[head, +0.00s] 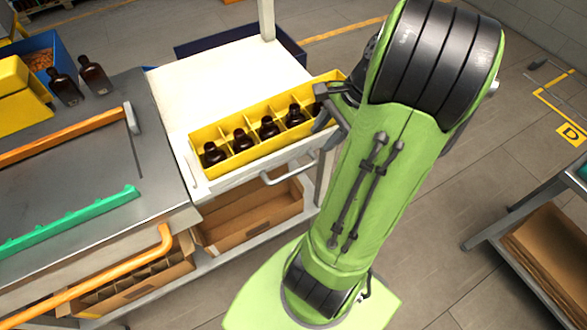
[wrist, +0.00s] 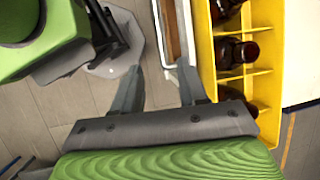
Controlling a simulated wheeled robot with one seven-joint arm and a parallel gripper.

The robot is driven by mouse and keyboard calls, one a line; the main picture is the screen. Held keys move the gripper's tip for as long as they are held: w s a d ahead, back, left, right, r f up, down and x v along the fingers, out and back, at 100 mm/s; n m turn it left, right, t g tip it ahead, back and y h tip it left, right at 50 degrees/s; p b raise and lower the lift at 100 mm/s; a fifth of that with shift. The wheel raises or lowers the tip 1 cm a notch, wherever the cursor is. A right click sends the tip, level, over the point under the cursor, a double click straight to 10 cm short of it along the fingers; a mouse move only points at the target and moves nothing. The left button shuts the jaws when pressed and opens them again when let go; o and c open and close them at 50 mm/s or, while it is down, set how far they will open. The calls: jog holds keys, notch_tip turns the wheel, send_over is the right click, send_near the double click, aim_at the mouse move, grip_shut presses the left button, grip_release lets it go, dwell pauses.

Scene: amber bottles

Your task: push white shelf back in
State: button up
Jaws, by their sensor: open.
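The white shelf (head: 220,85) stands beside the grey table and bears a yellow divided crate (head: 190,150) along its near edge. A metal handle (head: 290,172) sticks out from the shelf's front. My gripper (head: 335,112) is at the right end of the crate, partly hidden by my green arm. In the wrist view my gripper (wrist: 160,88) is open, with nothing seen between its fingers. Its right finger is close to the yellow crate (wrist: 207,65) and the pale handle bar (wrist: 162,35); I cannot tell whether they touch. White shelf surface (wrist: 300,50) shows beyond the crate.
Dark amber bottles (head: 268,127) stand in the crate. The grey table (head: 85,165) at left has orange rails and a green toothed strip (head: 75,220). Two bottles (head: 93,75) stand at its back. A cardboard box (head: 245,222) sits below the shelf.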

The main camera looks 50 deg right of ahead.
aim_at(296, 171)
jog(key=b+x, duration=0.4)
jog(key=x, duration=0.9)
jog(key=shift+a+f, duration=0.15)
grip_shut()
